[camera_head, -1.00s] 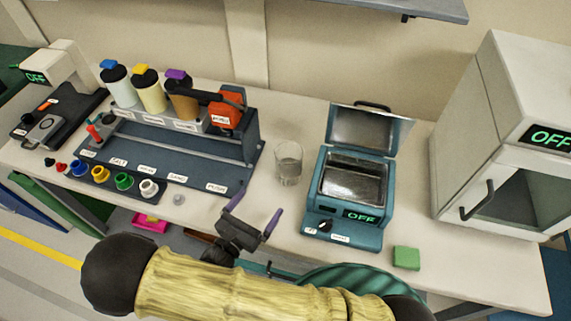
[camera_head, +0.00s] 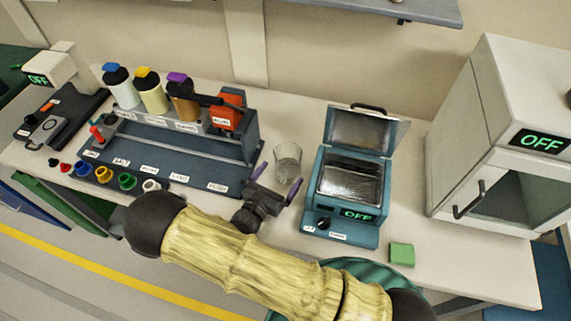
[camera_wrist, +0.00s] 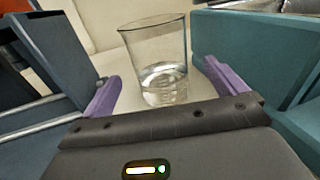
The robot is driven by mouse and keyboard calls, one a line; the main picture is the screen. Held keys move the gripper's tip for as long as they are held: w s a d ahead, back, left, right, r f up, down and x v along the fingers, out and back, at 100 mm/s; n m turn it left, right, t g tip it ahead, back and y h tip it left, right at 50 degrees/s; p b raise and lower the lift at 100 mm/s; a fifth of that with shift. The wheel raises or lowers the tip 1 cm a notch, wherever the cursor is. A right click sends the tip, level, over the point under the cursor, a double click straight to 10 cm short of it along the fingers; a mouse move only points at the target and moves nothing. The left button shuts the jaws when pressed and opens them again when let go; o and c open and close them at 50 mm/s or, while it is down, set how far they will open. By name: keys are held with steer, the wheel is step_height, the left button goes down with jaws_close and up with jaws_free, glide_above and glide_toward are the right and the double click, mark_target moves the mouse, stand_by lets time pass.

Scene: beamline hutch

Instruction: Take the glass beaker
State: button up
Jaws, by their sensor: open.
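The glass beaker (camera_head: 288,161) stands upright on the bench between the bottle rack and the teal open-lidded device. It is clear and holds some clear liquid low down, as the wrist view (camera_wrist: 160,70) shows. My gripper (camera_head: 277,177) is open, with purple fingers, just in front of the beaker. In the wrist view the gripper's fingertips (camera_wrist: 160,82) lie to the left and right of the beaker's lower part. The beaker is centred a little left of the middle of the gap.
The dark blue rack (camera_head: 180,150) with several bottles is close on the left. The teal device (camera_head: 341,225), marked OFF, is close on the right. A green block (camera_head: 402,254) lies at the bench's front edge. A white cabinet (camera_head: 440,170) stands farther right.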

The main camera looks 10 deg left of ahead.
mark_target(293, 154)
steer(key=p+x, duration=0.1)
steer(key=x, duration=0.1)
steer(key=p+x, duration=0.1)
steer(key=x, duration=0.2)
steer(key=shift+a+r, duration=0.1)
steer(key=shift+r, duration=0.15)
steer(key=shift+w+f, duration=0.1)
steer(key=shift+w, duration=0.2)
steer(key=shift+s+a, duration=0.1)
steer(key=shift+s, duration=0.2)
steer(key=shift+w+d, duration=0.2)
steer(key=shift+d, duration=0.1)
steer(key=shift+c, duration=0.3)
steer(key=shift+s+a, duration=0.1)
steer(key=c, duration=1.2)
steer(key=shift+a, duration=0.15)
